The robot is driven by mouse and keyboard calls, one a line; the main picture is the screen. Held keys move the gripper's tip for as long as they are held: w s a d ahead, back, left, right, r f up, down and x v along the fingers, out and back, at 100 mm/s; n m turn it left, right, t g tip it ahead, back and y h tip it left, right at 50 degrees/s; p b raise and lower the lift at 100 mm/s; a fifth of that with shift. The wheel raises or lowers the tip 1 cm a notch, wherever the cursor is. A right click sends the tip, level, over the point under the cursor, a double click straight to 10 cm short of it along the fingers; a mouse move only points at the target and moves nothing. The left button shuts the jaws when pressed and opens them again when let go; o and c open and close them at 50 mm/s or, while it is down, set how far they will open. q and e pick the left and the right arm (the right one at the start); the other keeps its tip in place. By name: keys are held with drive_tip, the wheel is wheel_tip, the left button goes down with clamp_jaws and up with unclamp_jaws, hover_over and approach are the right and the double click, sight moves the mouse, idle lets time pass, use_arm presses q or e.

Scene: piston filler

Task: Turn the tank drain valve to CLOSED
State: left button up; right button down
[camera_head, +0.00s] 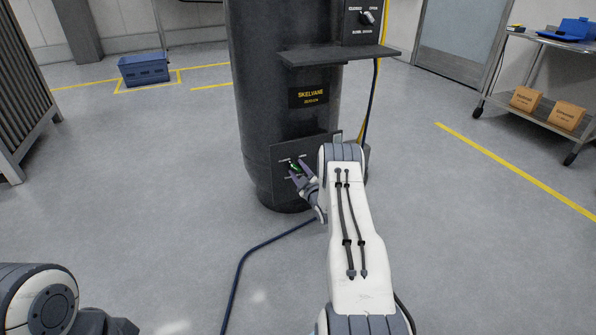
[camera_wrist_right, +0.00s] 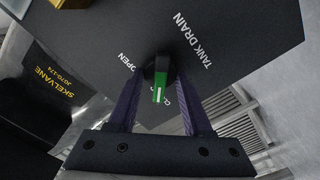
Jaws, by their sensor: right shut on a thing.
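The tank drain valve (camera_wrist_right: 161,68) is a dark knob with a green, white-lined pointer on a black panel (camera_wrist_right: 225,30) lettered TANK DRAIN. In the right wrist view the pointer aims down, toward a mostly hidden label starting with C; OPEN is lettered to the left. My right gripper (camera_wrist_right: 160,76) has a finger on each side of the knob and is shut on it. In the head view my right gripper (camera_head: 293,170) is at the panel low on the black tank (camera_head: 270,115), with a bit of green at the valve (camera_head: 296,164). My left gripper is out of view.
A shelf (camera_head: 335,55) juts from the tank above, with a selector knob (camera_head: 367,18) over it. A dark hose (camera_head: 255,250) runs across the floor. A blue crate (camera_head: 144,69) stands at the back left, a cart (camera_head: 540,100) with boxes at the right.

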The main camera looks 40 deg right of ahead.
drive_tip(key=shift+c, duration=1.8)
unclamp_jaws()
drive_tip(key=p+v, duration=0.4)
drive_tip(key=v, duration=0.6)
drive_tip(key=shift+s, duration=0.25)
drive_tip(key=shift+a, duration=0.1)
